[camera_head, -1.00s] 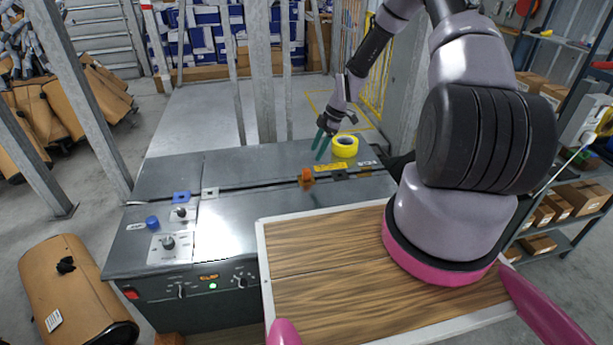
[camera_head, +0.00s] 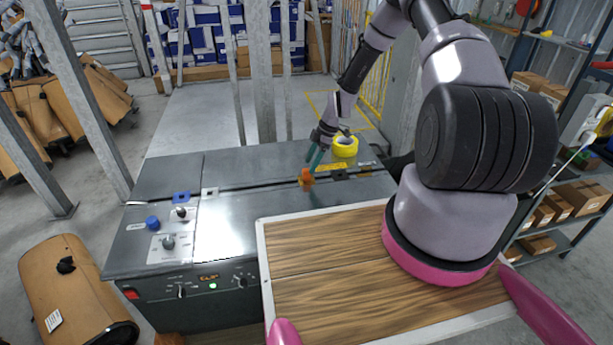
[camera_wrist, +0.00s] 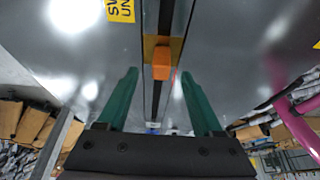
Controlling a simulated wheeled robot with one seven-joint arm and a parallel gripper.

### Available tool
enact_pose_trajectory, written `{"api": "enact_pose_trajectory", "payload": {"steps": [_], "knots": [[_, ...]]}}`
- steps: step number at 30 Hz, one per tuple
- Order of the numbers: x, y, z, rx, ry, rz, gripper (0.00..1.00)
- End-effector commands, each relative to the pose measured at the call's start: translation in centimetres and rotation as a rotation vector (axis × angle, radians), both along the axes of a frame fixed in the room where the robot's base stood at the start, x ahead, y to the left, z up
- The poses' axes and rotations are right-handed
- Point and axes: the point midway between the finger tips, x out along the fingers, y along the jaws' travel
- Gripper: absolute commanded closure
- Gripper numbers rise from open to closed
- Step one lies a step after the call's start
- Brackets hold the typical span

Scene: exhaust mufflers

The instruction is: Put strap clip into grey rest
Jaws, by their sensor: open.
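The strap clip appears to be the small orange block (camera_head: 306,180), which stands at the slot across the machine top. In the wrist view the orange block (camera_wrist: 161,66) sits on a flat orange-brown plate (camera_wrist: 176,47). My gripper (camera_head: 314,158) has teal fingers pointing down just above the block. In the wrist view the gripper (camera_wrist: 158,76) is open, with one finger on each side of the block and a gap on both sides. A light grey square piece (camera_head: 210,193), likely the grey rest, lies on the slot to the left.
A blue square piece (camera_head: 181,197) lies left of the grey one. Knobs and a blue button (camera_head: 152,222) sit at the front left. The machine top between orange block and grey piece is clear.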

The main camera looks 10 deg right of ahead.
Motion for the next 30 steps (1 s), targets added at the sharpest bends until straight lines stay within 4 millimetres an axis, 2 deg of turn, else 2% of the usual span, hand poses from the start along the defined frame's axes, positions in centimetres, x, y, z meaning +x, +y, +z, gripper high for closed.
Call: {"api": "enact_pose_trajectory", "payload": {"steps": [4,13,25,29,30], "knots": [[-0.1,0.3,-0.7,0.0,0.002,0.001,0.32],[-0.2,1.8,-4.5,0.0,0.001,0.001,0.32],[-0.1,1.9,-4.8,0.0,0.0,0.0,0.32],[-0.1,1.9,-4.8,0.0,0.0,0.0,0.82],[-0.1,2.0,-4.8,0.0,0.0,0.0,0.98]]}}
